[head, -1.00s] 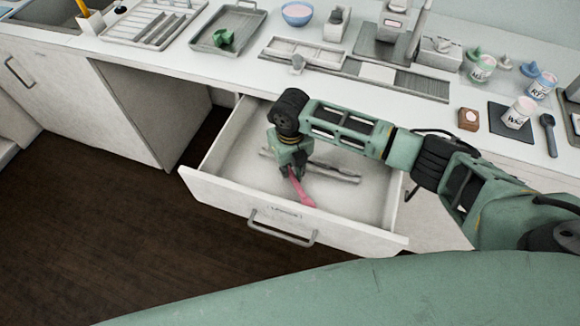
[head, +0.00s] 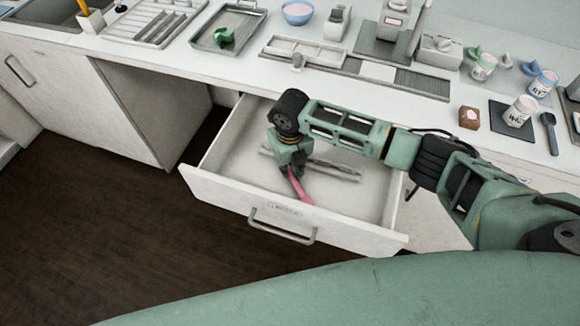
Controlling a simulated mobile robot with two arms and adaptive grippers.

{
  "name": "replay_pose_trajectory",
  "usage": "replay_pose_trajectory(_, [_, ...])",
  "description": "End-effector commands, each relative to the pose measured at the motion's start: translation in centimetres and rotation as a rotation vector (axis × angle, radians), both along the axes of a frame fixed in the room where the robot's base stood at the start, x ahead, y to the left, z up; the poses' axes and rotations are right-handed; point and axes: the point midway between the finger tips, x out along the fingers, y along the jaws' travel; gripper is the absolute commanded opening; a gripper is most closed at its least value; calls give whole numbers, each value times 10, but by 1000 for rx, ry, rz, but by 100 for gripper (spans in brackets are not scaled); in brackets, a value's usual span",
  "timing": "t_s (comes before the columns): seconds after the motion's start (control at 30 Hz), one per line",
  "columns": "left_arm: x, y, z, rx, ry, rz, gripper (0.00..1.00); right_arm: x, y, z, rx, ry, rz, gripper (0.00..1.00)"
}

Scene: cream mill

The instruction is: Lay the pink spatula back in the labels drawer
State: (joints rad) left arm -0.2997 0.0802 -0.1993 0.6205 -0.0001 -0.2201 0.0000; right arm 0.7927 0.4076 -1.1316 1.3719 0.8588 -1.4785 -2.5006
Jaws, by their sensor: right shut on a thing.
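The pink spatula (head: 301,189) is inside the open labels drawer (head: 345,209), its visible end pointing toward the drawer front. My right gripper (head: 292,168) is down in the drawer and shut on the spatula; the gripper hides the spatula's far end. I cannot tell whether the spatula touches the drawer floor. A label plate on the drawer front is too small to read clearly. My left gripper is not in view.
Grey bar-like items (head: 333,171) lie in the drawer behind the gripper. The drawer's right side has bare floor. On the counter above stand a grey tray (head: 205,40) with a green item, a blue bowl (head: 297,13) and several labelled cups.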

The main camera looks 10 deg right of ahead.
Motion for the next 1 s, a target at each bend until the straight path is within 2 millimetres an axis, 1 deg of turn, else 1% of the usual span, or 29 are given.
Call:
replay_pose_trajectory(0.03, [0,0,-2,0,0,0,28,-3,1,-6,-1,8,2,0])
replay_pose_trajectory(0.3, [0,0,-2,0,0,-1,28,-6,1,-10,-1,14,3,0])
replay_pose_trajectory(0.33, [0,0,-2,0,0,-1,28,-6,1,-11,-1,14,3,16])
replay_pose_trajectory(0.57, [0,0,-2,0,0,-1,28,-7,-1,-12,-3,17,2,36])
replay_pose_trajectory(1.0, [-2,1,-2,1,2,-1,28,-4,0,-8,-1,9,2,36])
